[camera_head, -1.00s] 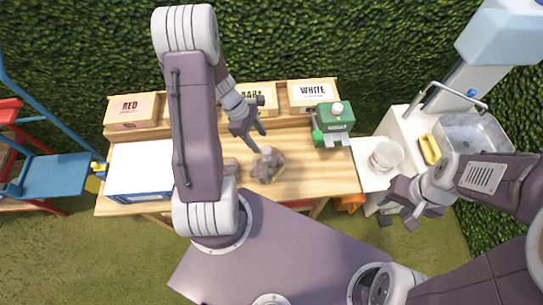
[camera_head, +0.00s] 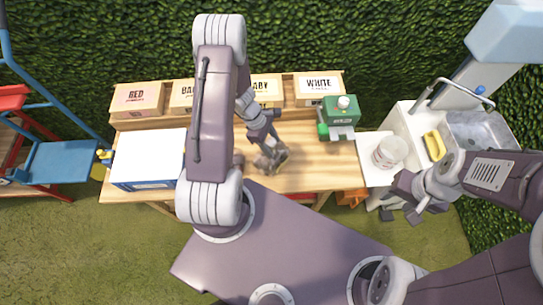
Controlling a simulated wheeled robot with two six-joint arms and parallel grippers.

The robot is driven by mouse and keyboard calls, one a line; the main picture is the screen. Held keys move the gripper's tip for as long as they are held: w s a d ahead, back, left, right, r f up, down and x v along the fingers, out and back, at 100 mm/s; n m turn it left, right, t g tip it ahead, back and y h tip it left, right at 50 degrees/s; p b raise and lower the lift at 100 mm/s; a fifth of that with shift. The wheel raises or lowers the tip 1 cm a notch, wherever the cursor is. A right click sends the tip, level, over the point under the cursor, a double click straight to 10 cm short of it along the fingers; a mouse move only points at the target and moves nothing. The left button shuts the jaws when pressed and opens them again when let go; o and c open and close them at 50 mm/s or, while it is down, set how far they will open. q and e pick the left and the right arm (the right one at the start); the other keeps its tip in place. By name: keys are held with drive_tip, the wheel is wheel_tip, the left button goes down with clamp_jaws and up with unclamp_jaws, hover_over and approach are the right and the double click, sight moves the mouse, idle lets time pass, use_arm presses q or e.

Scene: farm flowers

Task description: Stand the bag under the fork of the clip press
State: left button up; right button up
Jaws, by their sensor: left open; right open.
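The green clip press (camera_head: 339,112) stands at the right end of the wooden bench, a pale plate at its front; its fork is too small to make out. A grey-brown lumpy bag (camera_head: 272,162) sits on the bench left of the press, near the front edge. My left gripper (camera_head: 265,143) is open, right at the top of this bag; whether its fingers touch it I cannot tell. A second similar lump (camera_head: 238,161) is mostly hidden behind my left arm. My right gripper (camera_head: 408,214) is open and empty, low in front of the white stand on the right.
Labelled boxes, RED (camera_head: 137,98) and WHITE (camera_head: 318,87) among them, line the bench's back shelf. A white-topped blue box (camera_head: 148,157) stands at the left. A white tub (camera_head: 390,152) and a sink (camera_head: 481,132) are at the right. The bench between bag and press is clear.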

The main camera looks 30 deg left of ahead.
use_arm(q)
drive_tip(key=shift+s, duration=0.1)
clamp_jaws()
drive_tip(key=shift+r, duration=0.1)
idle(1.1)
